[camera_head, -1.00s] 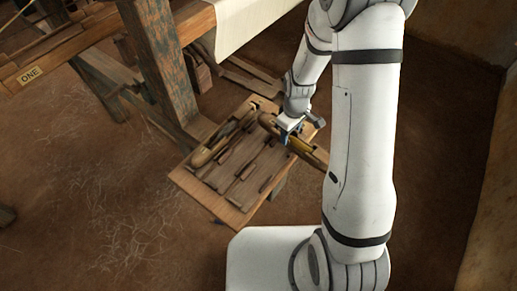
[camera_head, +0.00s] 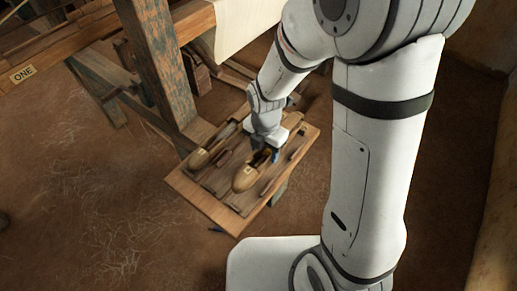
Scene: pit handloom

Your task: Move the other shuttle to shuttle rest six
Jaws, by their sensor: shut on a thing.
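The far part of this shuttle is hidden by my gripper and wrist. It lies roughly in line with the tray's slots; I cannot tell whether it touches the tray. A second shuttle (camera_head: 202,158) lies in the tray's left part, pointing the same way. No rest numbers are legible.
A thick, worn wooden post (camera_head: 158,65) stands just behind the tray's left side. Open earth floor (camera_head: 90,200) lies to the left.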

